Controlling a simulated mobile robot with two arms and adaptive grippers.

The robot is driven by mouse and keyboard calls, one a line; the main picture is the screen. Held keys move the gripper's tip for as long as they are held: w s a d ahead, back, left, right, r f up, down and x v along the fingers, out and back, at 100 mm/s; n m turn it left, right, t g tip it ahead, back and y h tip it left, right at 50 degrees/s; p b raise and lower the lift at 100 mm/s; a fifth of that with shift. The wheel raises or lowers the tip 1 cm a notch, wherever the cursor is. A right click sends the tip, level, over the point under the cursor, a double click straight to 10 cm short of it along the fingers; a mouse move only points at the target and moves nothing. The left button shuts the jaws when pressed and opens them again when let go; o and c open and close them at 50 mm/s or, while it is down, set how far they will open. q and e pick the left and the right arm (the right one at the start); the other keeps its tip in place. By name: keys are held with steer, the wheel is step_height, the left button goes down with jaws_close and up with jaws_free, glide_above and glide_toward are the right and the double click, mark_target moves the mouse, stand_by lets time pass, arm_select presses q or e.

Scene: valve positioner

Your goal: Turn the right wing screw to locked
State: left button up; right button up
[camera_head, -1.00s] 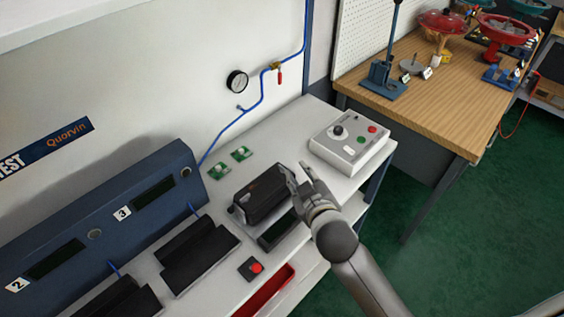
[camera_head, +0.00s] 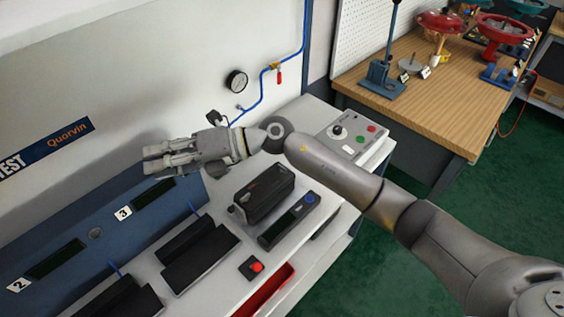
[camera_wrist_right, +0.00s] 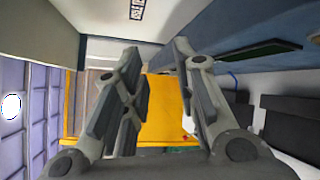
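The black positioner housing (camera_head: 265,193) sits on the white bench, right of the dark cradles. I cannot make out the right wing screw or its position at this size. My right gripper (camera_head: 155,161) is raised above and left of the housing, in front of the blue test panel, pointing left and apart from the housing. In the right wrist view its two fingers (camera_wrist_right: 160,90) stand apart with nothing held between them. My left gripper is not in view.
A dark strip-shaped unit with a blue knob (camera_head: 289,222) lies right of the housing. A red push button (camera_head: 256,267) is in front. A grey control box (camera_head: 350,138) stands at the back right, partly behind my arm. The blue panel (camera_head: 110,225) runs along the left.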

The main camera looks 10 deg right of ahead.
steer(key=w+d+f+n+g+h, duration=0.1)
steer(key=d+f+n+h, duration=0.2)
steer(key=f+h, duration=0.2)
steer(key=h, duration=1.2)
glide_above(282, 167)
steer(key=f, duration=0.1)
steer(key=shift+m, duration=0.3)
step_height(282, 167, down, 10)
steer(key=p, duration=0.3)
steer(key=shift+f+p, duration=0.15)
steer(key=shift+p, duration=0.25)
steer(key=shift+f, duration=0.4)
steer(key=shift+c, duration=0.4)
jaws_close()
